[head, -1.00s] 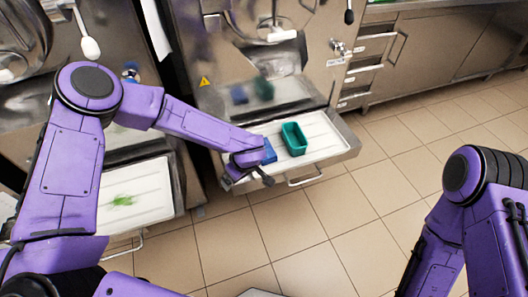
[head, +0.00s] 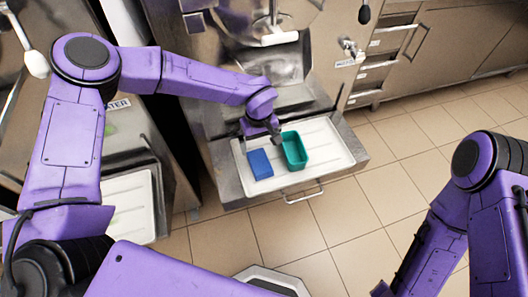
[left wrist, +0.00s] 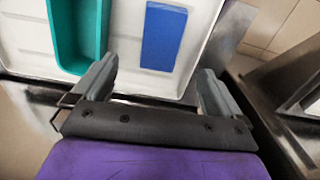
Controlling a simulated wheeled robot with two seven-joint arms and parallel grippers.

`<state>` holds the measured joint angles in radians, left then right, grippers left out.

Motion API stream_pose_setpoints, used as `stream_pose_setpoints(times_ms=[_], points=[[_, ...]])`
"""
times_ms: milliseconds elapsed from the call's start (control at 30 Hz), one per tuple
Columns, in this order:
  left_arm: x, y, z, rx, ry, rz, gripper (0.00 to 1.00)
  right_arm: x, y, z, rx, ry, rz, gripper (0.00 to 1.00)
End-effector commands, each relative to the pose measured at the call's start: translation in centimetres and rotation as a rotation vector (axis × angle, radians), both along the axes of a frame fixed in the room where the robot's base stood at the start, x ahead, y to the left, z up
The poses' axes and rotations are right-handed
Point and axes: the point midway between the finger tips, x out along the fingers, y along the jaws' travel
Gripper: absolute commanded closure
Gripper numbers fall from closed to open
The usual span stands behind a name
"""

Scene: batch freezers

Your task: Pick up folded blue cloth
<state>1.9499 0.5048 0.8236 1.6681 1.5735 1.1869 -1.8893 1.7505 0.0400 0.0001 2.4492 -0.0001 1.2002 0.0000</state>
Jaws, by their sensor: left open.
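The folded blue cloth (head: 260,164) lies flat on the white tray (head: 325,152), left of a teal bin (head: 294,150) in the head view. My left gripper (head: 260,131) is open and empty, above the back part of the tray, behind the cloth. In the left wrist view, the two fingers of the left gripper (left wrist: 155,82) are spread wide apart. The cloth (left wrist: 163,36) shows beyond them, lined up with the gap and not touched. My right arm is at the right of the head view, but its gripper cannot be made out.
The teal bin (left wrist: 77,30) stands close beside the cloth. A steel freezer front (head: 205,60) rises behind the tray, and a handle (head: 303,193) sticks out at its front. Another white tray (head: 130,205) is at the left.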

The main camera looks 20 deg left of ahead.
Motion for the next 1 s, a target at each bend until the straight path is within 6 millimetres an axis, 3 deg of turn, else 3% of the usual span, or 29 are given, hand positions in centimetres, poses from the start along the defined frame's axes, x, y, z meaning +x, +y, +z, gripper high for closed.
stream_pose_setpoints(times_ms=[200,433,633,933,1000], points=[[-0.2,0.2,-4.1,0.002,0.005,0.003,0.0,-0.1,0.0,-0.1,0.0,0.002,0.0,0.57],[-0.2,0.1,-5.8,0.002,0.004,0.003,0.0,-0.1,0.0,0.0,0.0,0.002,0.0,0.57],[-0.1,0.0,-9.3,0.003,0.003,0.001,0.0,-0.1,0.0,0.2,0.0,0.001,0.0,0.57],[0.0,0.0,-10.2,0.002,0.0,0.002,0.0,-0.1,0.0,0.2,0.0,0.001,0.0,0.57],[0.0,0.0,-10.2,0.002,0.0,0.002,0.23,-0.1,0.0,0.2,0.0,0.001,0.0,0.57]])
